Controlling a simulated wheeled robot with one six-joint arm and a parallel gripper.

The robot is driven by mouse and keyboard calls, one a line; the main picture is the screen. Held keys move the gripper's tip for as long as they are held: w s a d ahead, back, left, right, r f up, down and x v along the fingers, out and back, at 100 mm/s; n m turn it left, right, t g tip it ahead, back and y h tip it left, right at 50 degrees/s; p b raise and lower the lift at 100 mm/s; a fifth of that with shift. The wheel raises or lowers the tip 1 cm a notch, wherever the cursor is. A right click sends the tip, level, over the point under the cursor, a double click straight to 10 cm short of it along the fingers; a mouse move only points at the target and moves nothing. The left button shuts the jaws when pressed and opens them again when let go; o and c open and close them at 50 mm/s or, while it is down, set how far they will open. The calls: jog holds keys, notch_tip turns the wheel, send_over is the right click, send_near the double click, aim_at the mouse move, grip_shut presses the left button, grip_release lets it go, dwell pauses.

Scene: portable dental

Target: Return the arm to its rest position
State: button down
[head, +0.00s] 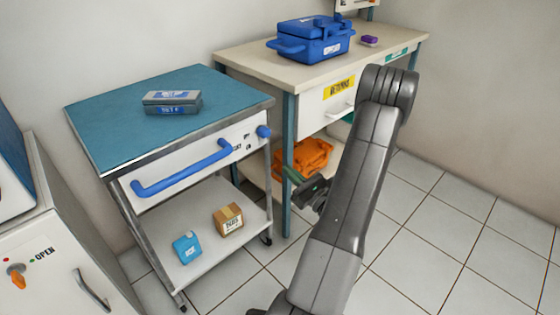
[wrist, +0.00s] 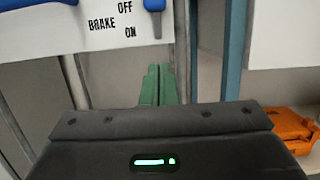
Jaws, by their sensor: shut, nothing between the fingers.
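My gripper (head: 291,176) is at the end of my dark grey arm, which stands raised in the middle right of the head view and bends back down. The green fingers point left, toward the gap between the blue-topped cart and the bench. In the wrist view the green fingers (wrist: 158,86) lie together with nothing between them. The gripper is in the air in front of the cart's right side and the bench's left leg. It holds nothing.
The cart (head: 93,113) carries a grey-blue box (head: 172,102); its lower shelf holds a blue packet (head: 187,247) and a brown box (head: 228,219). The bench (head: 262,62) carries a blue case (head: 311,45). Tiled floor (head: 460,225) is clear at right.

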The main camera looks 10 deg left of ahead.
jog(key=shift+s+d+f, duration=0.15)
jog(key=shift+s+d, duration=0.25)
jog(key=shift+d, duration=0.05)
jog(key=shift+a, duration=0.1)
jog(key=b+x, duration=0.1)
jog(key=x, duration=0.9)
jog(key=shift+s+a, duration=0.1)
jog(key=shift+s, duration=0.1)
jog(key=shift+w+f, duration=0.2)
jog(key=shift+f, duration=0.05)
jog(key=shift+d, duration=0.25)
